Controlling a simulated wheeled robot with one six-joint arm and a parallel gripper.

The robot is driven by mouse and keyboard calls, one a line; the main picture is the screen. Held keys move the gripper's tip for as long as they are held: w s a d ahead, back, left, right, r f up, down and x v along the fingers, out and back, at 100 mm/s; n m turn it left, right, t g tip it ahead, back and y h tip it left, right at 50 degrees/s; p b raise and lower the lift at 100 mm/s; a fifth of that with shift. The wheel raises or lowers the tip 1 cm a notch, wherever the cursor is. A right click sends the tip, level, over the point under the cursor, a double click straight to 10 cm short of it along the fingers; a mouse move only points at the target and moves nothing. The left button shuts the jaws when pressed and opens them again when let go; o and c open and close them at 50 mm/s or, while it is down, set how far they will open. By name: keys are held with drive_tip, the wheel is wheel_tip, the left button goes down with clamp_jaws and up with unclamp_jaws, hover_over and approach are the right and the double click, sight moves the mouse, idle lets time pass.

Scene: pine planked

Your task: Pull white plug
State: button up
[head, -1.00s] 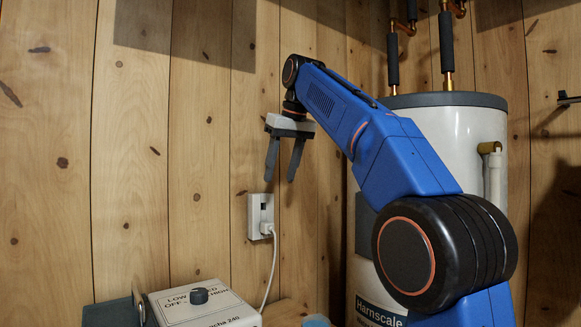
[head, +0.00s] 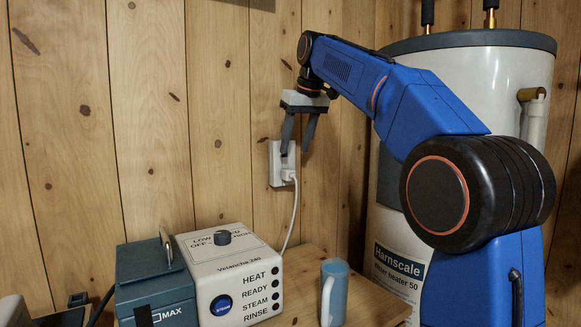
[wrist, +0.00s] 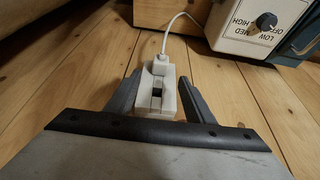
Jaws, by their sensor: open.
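The white plug (head: 288,175) sits in the lower socket of a white wall outlet (head: 275,167), with its white cord (head: 293,220) hanging down. In the wrist view the plug (wrist: 160,68) lies just beyond my fingertips, and the outlet (wrist: 168,100) with its dark empty socket lies between the fingers. My gripper (head: 296,152) is open and empty in front of the outlet's upper part; it also shows in the wrist view (wrist: 160,77). The fingers overlap the outlet's edges in view; I cannot tell whether they touch it.
A white steam machine (head: 240,275) and a teal box (head: 150,285) stand below to the left. A white water heater (head: 455,80) stands to the right, behind my arm.

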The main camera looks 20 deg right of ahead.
sight(294, 175)
drive_tip(key=shift+x, duration=3.95)
clamp_jaws()
drive_tip(key=shift+s, duration=0.2)
drive_tip(key=shift+s+d, duration=0.2)
drive_tip(key=shift+s, duration=0.35)
drive_tip(key=shift+s+d, duration=0.2)
drive_tip(key=shift+s, duration=0.3)
drive_tip(key=shift+s+d, duration=0.25)
drive_tip(key=shift+s, duration=0.55)
drive_tip(key=shift+s+d, duration=0.25)
drive_tip(key=shift+s, duration=0.5)
drive_tip(key=shift+s+d, duration=0.25)
drive_tip(key=shift+s, duration=0.55)
